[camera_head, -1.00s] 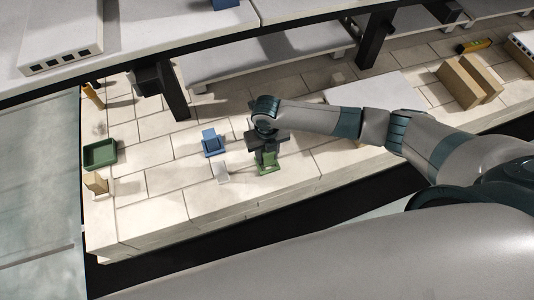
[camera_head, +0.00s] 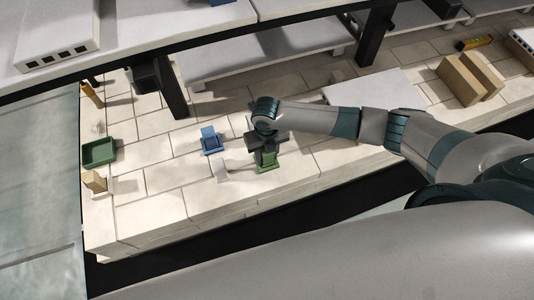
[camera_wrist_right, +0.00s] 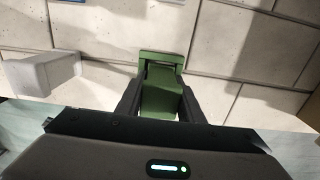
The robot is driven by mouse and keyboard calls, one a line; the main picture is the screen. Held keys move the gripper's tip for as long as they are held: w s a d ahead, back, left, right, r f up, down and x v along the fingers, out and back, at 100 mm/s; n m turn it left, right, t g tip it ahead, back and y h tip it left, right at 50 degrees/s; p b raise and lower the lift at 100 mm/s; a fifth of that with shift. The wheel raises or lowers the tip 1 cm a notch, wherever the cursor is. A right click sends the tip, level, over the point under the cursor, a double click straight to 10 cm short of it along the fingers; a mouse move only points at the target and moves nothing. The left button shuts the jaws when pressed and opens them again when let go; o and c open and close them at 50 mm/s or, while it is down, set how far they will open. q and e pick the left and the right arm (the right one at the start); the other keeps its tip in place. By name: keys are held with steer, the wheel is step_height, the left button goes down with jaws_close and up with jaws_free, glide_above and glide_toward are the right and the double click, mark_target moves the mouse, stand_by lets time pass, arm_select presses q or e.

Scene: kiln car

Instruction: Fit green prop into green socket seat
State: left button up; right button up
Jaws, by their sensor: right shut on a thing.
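My right gripper (camera_head: 266,150) points down over the deck, its two fingers on either side of a green prop (camera_wrist_right: 160,100). It is shut on the prop, which shows between the dark fingers in the right wrist view. A wider green piece, apparently the green socket seat (camera_wrist_right: 163,57), shows at the prop's far end. In the head view this green seat (camera_head: 265,164) is right below the gripper. The gripper hides part of both, and I cannot tell whether the prop is fully down in the seat. My left gripper is not in view.
A blue seat-like piece (camera_head: 211,140) and a small pale block (camera_head: 221,173) stand just left of the gripper. A green tray (camera_head: 99,152) is at the far left. A dark post (camera_head: 172,90) and shelf rise behind. Tan blocks (camera_head: 470,80) stand at the right.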

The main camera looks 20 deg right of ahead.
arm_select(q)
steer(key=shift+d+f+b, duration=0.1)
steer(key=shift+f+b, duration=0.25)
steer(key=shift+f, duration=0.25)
arm_select(e)
steer(key=shift+s+d+f, duration=0.1)
steer(key=shift+f, duration=0.55)
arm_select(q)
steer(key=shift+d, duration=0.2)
arm_select(e)
steer(key=o, duration=1.4)
steer(key=shift+o, duration=0.2)
arm_select(q)
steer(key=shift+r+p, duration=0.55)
steer(key=shift+p, duration=0.15)
arm_select(e)
steer(key=shift+r, duration=0.6)
steer(key=shift+w+a+r+p, duration=0.2)
steer(key=shift+r+p, duration=0.05)
steer(key=shift+p, duration=0.05)
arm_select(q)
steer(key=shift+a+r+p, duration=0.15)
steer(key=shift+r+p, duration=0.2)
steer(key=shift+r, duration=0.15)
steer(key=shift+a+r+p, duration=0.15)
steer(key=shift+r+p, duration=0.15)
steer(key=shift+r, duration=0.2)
arm_select(e)
steer(key=shift+r, duration=0.7)
